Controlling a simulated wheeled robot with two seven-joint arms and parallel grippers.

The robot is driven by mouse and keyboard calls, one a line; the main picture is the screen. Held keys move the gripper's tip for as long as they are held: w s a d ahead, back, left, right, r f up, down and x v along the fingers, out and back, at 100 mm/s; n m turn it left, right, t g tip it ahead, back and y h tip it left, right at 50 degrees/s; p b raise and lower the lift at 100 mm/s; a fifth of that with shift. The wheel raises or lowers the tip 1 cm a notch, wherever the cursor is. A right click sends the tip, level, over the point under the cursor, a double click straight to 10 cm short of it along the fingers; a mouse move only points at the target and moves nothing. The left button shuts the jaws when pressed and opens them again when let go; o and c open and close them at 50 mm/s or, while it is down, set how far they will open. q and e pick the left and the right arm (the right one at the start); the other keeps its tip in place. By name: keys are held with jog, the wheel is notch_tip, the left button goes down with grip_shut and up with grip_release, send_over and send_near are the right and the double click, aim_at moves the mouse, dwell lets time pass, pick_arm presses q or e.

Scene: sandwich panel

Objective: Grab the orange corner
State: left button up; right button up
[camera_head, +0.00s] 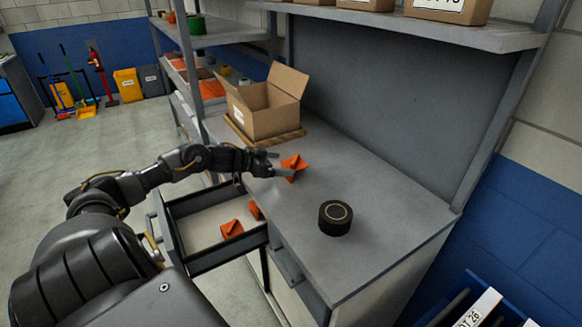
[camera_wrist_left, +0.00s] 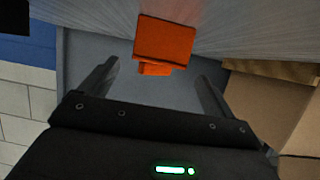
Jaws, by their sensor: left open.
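An orange corner (camera_head: 293,167) stands on the grey worktop (camera_head: 375,185), in front of the open cardboard box. My left gripper (camera_head: 277,165) is open, with its fingers pointing at this corner from the left. In the left wrist view the orange corner (camera_wrist_left: 165,42) lies just beyond the fingertips, about midway between the two fingers of the left gripper (camera_wrist_left: 160,80), and nothing is held. Two more orange corners lie in the open drawer: one near the front (camera_head: 231,229) and one partly hidden by the drawer edge (camera_head: 256,210). My right gripper is not in view.
An open cardboard box (camera_head: 262,108) sits on a wooden base at the back left of the worktop. A black round roll (camera_head: 335,217) stands near the front right. The open drawer (camera_head: 200,250) juts out below my left arm.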

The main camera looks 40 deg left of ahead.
aim_at(288, 165)
pick_arm(q)
jog(key=x, duration=0.1)
jog(key=p+x, duration=0.1)
jog(key=x, duration=0.1)
jog(key=shift+w+d+r, duration=0.2)
jog(key=shift+r, duration=0.05)
jog(key=shift+w+d+f, duration=0.2)
jog(key=shift+w+f, duration=0.15)
jog(key=shift+w, duration=0.2)
jog(key=c, duration=1.1)
